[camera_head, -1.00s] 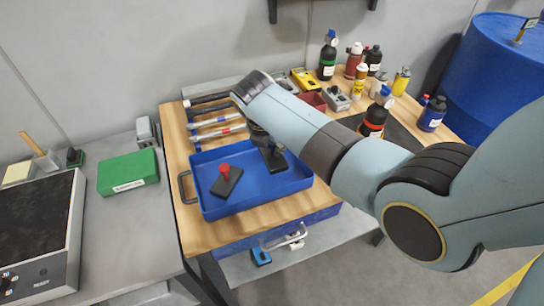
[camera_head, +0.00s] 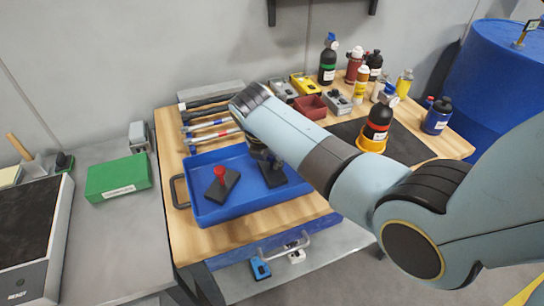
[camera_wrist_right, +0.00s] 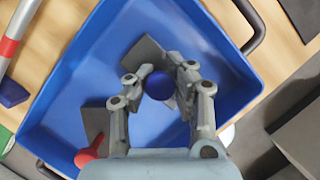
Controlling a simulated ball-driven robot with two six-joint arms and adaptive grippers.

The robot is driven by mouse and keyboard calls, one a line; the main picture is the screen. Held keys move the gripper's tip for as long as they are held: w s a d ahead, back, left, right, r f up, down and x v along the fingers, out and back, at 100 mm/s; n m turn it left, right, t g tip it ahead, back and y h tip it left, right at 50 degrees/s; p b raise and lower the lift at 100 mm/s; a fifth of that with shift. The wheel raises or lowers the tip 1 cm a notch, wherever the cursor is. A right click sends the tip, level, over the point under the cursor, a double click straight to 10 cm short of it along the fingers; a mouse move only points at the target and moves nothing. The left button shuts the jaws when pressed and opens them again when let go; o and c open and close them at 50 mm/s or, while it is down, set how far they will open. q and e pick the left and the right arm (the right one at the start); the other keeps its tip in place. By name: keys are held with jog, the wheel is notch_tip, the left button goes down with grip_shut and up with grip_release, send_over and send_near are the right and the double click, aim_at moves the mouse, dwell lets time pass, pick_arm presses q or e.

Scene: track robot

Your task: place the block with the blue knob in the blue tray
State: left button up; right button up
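The blue tray (camera_head: 207,212) lies on the wooden tabletop. My right gripper (camera_head: 264,157) reaches down into it at the back right, its fingers on both sides of the blue knob (camera_wrist_right: 160,86) and seemingly shut on it. The dark block with the blue knob (camera_head: 272,174) is low in the tray's right part; I cannot tell whether its base fully rests on the floor. The block with the red knob (camera_head: 222,184) stands in the tray's left part, and its red knob shows in the right wrist view (camera_wrist_right: 88,154). My left gripper is out of view.
Several tools (camera_head: 212,136) lie behind the tray. A green box (camera_head: 118,177) is on the grey bench at left. My right arm hides part of the table.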

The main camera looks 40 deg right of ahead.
jog(key=o, duration=0.5)
jog(key=shift+o, duration=0.2)
jog(key=shift+r, duration=0.1)
jog(key=p+v, duration=0.1)
jog(key=v, duration=1.1)
jog(key=shift+s, duration=0.15)
